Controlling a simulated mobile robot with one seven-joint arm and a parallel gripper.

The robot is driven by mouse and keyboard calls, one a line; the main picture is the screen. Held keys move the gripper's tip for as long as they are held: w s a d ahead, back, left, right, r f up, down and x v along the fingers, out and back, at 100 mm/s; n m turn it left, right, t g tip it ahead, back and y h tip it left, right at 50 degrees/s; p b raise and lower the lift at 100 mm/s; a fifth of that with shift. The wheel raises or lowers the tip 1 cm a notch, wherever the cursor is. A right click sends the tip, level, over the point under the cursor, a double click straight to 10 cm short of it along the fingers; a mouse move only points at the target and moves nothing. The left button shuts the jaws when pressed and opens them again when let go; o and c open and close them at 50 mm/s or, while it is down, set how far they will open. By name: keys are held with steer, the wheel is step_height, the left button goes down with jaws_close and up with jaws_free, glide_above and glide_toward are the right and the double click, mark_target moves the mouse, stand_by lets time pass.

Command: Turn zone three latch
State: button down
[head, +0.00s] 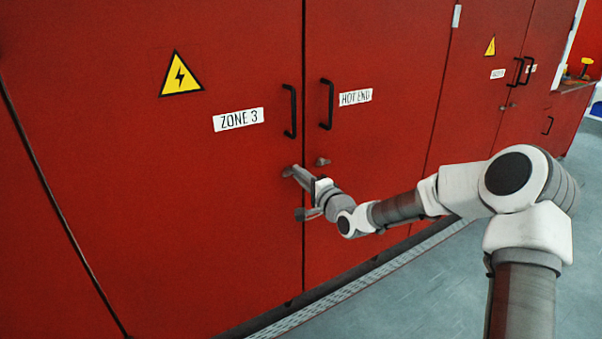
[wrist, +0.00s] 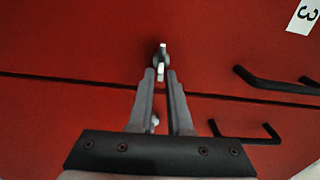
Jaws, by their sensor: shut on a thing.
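The zone three latch (wrist: 162,52) is a small grey metal turn-piece on the red door labelled ZONE 3 (head: 238,120). It sits below that door's black handle (head: 290,110), near the door edge. My gripper (head: 294,171) reaches it from the right. In the wrist view my gripper (wrist: 161,75) has its two fingertips close on either side of the latch, shut on it. In the head view the fingers mostly hide the latch. The door is closed.
The HOT END door (head: 375,150) is closed beside it, with its own black handle (head: 326,104) and grey latch (head: 322,161) close to my fingers. More red cabinets stand at the right. The grey floor (head: 420,290) is clear.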

steer(key=shift+s+a+f, duration=0.2)
steer(key=shift+s+a, duration=0.1)
steer(key=shift+a, duration=0.25)
steer(key=c, duration=1)
jaws_free()
steer(key=shift+a+r, duration=0.1)
steer(key=shift+a, duration=0.05)
steer(key=v, duration=0.8)
steer(key=p+v, duration=0.1)
steer(key=v, duration=0.8)
steer(key=shift+d, duration=0.45)
